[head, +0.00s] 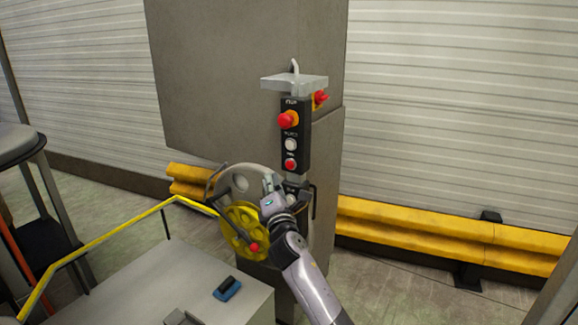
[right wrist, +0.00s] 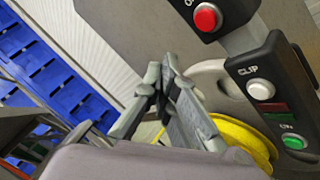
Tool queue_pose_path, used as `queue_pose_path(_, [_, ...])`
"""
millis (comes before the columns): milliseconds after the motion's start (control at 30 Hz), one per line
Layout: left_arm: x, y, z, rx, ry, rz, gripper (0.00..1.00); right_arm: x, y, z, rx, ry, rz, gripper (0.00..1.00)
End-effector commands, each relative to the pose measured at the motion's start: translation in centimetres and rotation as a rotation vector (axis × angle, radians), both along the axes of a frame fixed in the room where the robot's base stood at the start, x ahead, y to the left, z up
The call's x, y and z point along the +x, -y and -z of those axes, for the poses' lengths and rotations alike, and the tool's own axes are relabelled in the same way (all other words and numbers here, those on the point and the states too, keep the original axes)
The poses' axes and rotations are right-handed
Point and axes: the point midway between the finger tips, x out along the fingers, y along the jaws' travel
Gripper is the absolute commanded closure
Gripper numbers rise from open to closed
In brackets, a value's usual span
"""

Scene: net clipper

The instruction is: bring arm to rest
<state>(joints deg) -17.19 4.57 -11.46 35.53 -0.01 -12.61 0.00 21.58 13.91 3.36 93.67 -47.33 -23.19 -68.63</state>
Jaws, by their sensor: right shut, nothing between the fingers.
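My right arm (head: 308,280) reaches up from the bottom of the head view. Its gripper (head: 270,183) is in front of the grey machine, beside the yellow wheel (head: 238,225) and below the black button panel (head: 291,140). In the right wrist view the fingers of the right gripper (right wrist: 162,82) are together with nothing between them. That view shows a white button (right wrist: 260,89) marked CLIP and a green button (right wrist: 294,142) to the right of the fingers. I cannot tell whether the gripper touches the machine. My left gripper is not in view.
The grey machine (head: 245,75) stands in front of a ribbed wall, with yellow guard rails (head: 440,228) on both sides. A grey box (head: 160,285) with a blue object (head: 227,289) on it is at the lower left, beside a yellow rail (head: 110,238). Floor shows at the right.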

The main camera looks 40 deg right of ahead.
Motion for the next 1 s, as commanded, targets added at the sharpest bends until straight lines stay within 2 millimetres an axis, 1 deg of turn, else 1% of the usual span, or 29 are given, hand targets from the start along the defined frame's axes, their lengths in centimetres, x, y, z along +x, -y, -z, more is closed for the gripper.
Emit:
queue_pose_path(667, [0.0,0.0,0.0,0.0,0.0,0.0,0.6,0.0,0.0,0.0,0.0,0.001,-0.001,1.0])
queue_pose_path(767, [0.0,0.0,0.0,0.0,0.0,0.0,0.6,0.1,0.0,0.5,0.008,-0.006,-0.004,1.0])
queue_pose_path(833, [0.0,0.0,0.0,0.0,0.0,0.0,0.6,0.3,-0.3,2.2,0.036,-0.026,-0.016,1.0])
queue_pose_path(867, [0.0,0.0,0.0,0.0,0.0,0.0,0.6,0.4,-0.4,3.4,0.058,-0.041,-0.025,1.0])
queue_pose_path(967, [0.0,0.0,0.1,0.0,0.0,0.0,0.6,0.5,-1.2,9.0,0.165,-0.107,-0.059,1.0])
queue_pose_path(1000, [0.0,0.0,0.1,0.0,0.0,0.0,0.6,0.4,-1.6,11.9,0.221,-0.139,-0.072,1.0])
